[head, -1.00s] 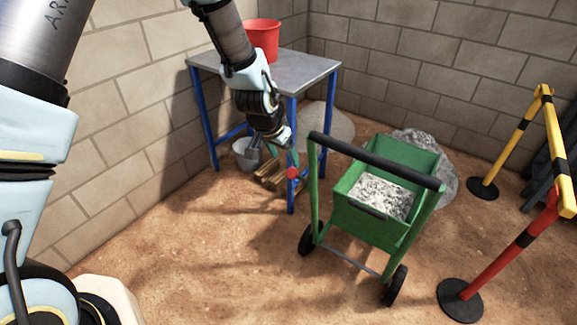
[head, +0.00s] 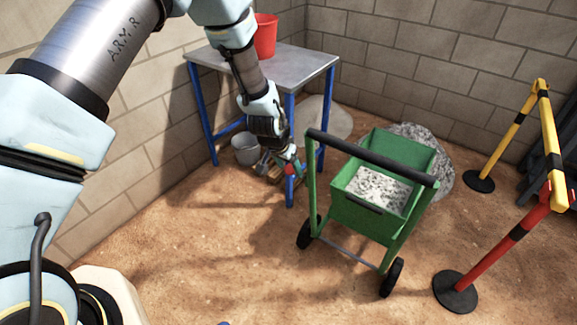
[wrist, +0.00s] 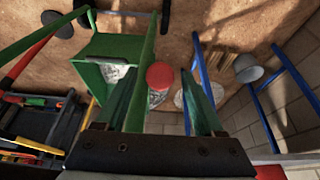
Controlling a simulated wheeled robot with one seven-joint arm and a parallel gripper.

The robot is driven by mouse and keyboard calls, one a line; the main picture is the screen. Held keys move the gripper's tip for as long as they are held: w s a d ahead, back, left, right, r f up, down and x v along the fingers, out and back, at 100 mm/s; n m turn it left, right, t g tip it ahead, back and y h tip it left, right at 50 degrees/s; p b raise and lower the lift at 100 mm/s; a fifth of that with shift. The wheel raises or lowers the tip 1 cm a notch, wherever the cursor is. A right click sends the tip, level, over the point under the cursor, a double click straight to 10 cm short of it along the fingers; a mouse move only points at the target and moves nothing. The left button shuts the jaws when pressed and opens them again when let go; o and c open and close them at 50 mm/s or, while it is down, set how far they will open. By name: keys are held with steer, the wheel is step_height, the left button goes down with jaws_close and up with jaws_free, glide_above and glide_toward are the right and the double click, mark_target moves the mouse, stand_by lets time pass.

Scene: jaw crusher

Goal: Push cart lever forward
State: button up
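The green cart (head: 370,218) stands on the dirt floor with its black handle bar (head: 375,160) toward me and grey rubble in its tray. A round red knob, which seems to be the cart lever's end, shows in the wrist view (wrist: 160,75), beside the green cart (wrist: 104,47). My gripper (head: 285,164) is left of the cart's handle frame. In the wrist view its two green fingers (wrist: 167,95) are spread, with the red knob in the gap between them. I cannot tell whether they touch it. The lever's shaft is mostly hidden.
A grey table (head: 275,68) with blue legs and a red bucket (head: 265,36) stands behind my gripper. A grey bucket (head: 245,148) is on the floor by the table. Yellow-and-black and red barrier posts (head: 515,245) stand at the right. The front floor is clear.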

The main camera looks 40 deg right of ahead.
jaws_close()
stand_by(0.3)
stand_by(0.9)
